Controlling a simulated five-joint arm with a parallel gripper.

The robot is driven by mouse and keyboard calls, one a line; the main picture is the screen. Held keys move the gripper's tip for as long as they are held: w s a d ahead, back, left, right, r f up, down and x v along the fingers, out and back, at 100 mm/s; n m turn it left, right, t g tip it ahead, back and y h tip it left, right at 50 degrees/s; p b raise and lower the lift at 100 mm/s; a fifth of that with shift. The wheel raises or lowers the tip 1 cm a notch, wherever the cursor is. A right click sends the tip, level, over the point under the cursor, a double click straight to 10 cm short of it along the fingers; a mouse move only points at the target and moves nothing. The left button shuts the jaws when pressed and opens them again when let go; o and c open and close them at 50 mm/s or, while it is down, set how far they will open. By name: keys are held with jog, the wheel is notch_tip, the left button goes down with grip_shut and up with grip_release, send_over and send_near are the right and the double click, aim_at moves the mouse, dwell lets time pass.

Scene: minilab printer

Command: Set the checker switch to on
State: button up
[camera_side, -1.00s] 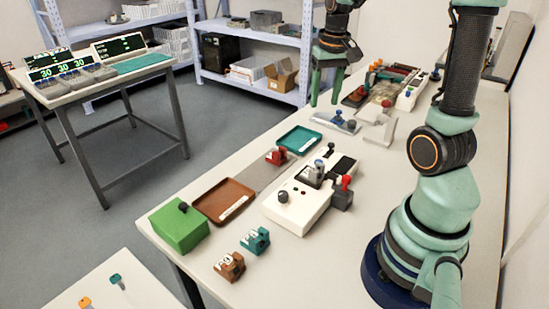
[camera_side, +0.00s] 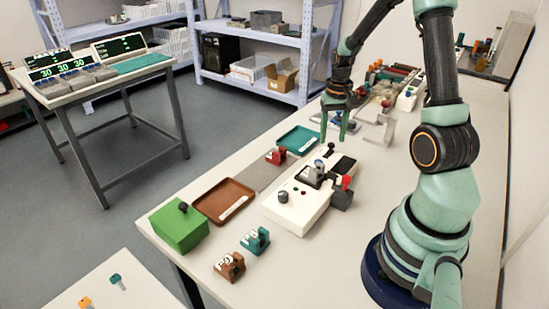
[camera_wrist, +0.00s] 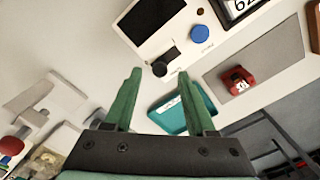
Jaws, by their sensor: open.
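The checker appears to be the white box (camera_side: 296,212) on the table, with a dark screen, a round dial and several knobs. A black-knobbed lever (camera_side: 331,147) stands at its far end; I take it for the switch, but cannot read its setting. In the wrist view this lever (camera_wrist: 161,66) shows between my fingertips, with the white box (camera_wrist: 150,42) beyond it. My gripper (camera_side: 333,138) is open and empty, fingers pointing down just behind the far end of the box; it also shows in the wrist view (camera_wrist: 159,76). Contact with the lever cannot be told.
A teal tray (camera_side: 299,139) lies just left of my gripper, with a red block (camera_side: 276,156) on a grey mat nearby. A brown tray (camera_side: 224,200) and green box (camera_side: 179,228) stand at the left edge. Grey fixtures (camera_side: 378,122) and bins stand behind my gripper.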

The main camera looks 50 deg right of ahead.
jog(key=shift+f, duration=0.85)
jog(key=shift+c, duration=0.3)
grip_shut()
